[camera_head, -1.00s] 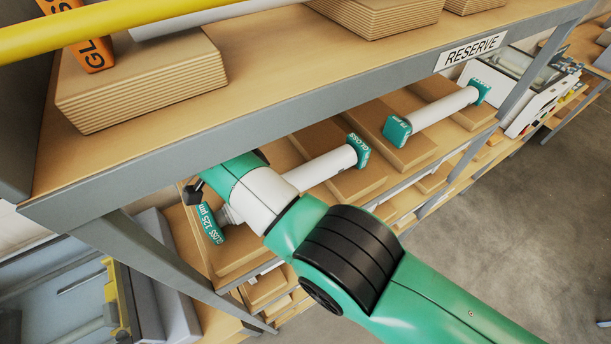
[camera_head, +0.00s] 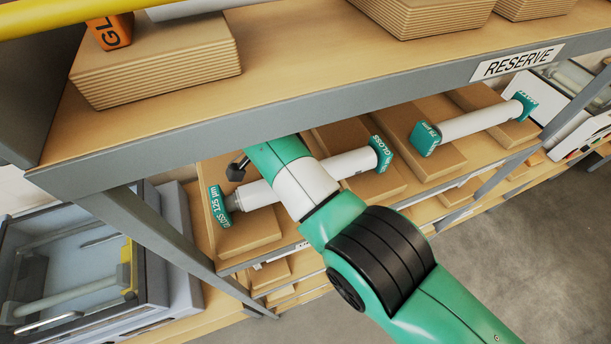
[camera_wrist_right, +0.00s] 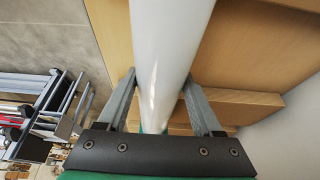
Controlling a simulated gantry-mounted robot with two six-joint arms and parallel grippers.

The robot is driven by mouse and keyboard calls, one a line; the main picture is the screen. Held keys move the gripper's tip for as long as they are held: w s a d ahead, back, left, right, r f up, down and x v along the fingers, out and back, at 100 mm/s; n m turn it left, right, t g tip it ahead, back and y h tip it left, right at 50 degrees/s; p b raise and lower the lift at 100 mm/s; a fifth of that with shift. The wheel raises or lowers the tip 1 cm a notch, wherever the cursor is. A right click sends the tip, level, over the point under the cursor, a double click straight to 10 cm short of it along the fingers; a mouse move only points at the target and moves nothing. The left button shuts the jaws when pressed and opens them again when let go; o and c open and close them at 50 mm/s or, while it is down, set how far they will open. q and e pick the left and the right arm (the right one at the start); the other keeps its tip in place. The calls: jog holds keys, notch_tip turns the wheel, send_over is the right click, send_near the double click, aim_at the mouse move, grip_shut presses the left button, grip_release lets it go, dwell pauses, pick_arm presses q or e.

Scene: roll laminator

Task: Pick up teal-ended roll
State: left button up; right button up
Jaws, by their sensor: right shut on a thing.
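A white roll (camera_head: 350,163) with teal ends lies across the shelf below the one labelled RESERVE. Its left end reads GLOSS 125 µm (camera_head: 220,206), and its right end reads GLOSS. My right arm comes in from the lower right and crosses over the roll's middle, hiding part of it and the fingers. In the right wrist view my right gripper (camera_wrist_right: 159,85) is shut on the white roll (camera_wrist_right: 160,35), one finger on each side. I cannot tell whether the roll is clear of its brown support. My left gripper is not in view.
A second teal-ended white roll (camera_head: 480,123) lies to the right on brown blocks. The upper shelf's grey front edge (camera_head: 300,122) overhangs the arm. A grey upright (camera_head: 165,235) stands at left, beside a grey machine (camera_head: 70,270). Open floor is at lower right.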

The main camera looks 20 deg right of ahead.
grip_shut()
jog(key=shift+r, duration=0.1)
